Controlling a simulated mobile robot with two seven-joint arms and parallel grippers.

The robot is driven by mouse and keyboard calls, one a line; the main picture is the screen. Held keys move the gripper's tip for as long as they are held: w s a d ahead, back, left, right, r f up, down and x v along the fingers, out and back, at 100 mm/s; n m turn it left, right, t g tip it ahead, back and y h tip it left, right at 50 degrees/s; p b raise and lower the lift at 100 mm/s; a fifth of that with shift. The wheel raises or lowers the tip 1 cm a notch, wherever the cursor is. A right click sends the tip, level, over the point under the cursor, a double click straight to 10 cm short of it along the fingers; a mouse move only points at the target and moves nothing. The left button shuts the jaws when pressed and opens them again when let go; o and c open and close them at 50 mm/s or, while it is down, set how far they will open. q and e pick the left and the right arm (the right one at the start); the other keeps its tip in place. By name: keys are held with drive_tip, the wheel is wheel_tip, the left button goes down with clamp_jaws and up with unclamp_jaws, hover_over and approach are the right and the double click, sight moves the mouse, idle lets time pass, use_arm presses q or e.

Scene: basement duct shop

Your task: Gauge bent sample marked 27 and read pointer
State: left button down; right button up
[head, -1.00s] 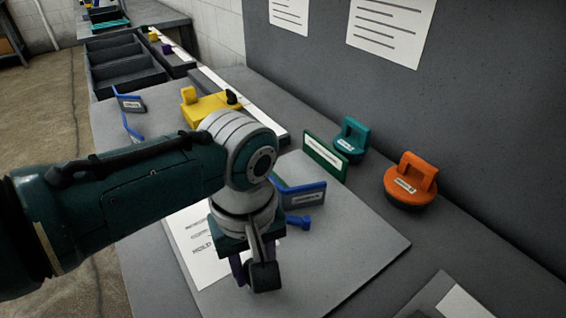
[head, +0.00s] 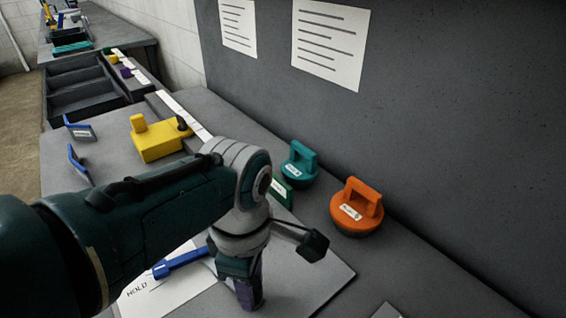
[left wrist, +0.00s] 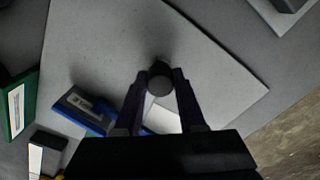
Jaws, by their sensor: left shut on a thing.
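My left gripper (head: 248,298) is low over the pale board (head: 318,282), its dark purple fingers shut on a dark, round-ended piece (left wrist: 160,78). A blue bar (head: 182,262) sticks out left of the gripper over the printed sheet (head: 150,288); whether it belongs to the held piece cannot be told. Two more labelled blue samples (head: 78,130) (head: 76,163) stand at the left edge. I cannot read their marks. No pointer reading is visible. My right gripper is out of view.
A yellow block with a black knob (head: 158,142) stands behind my arm. A green plate (head: 287,192), a teal handled piece (head: 300,165) and an orange one (head: 357,207) stand right, near the grey wall panel. A dark compartment tray (head: 85,88) is farther back.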

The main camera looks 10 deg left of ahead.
use_arm(q)
drive_tip(key=shift+w+d+n+b, duration=0.3)
drive_tip(key=shift+w+d+n, duration=0.05)
drive_tip(key=shift+w+n, duration=0.35)
drive_tip(key=c, duration=0.5)
unclamp_jaws()
wheel_tip(320, 180, up, 10)
drive_tip(key=p, duration=0.6)
drive_tip(key=shift+a+f, duration=0.1)
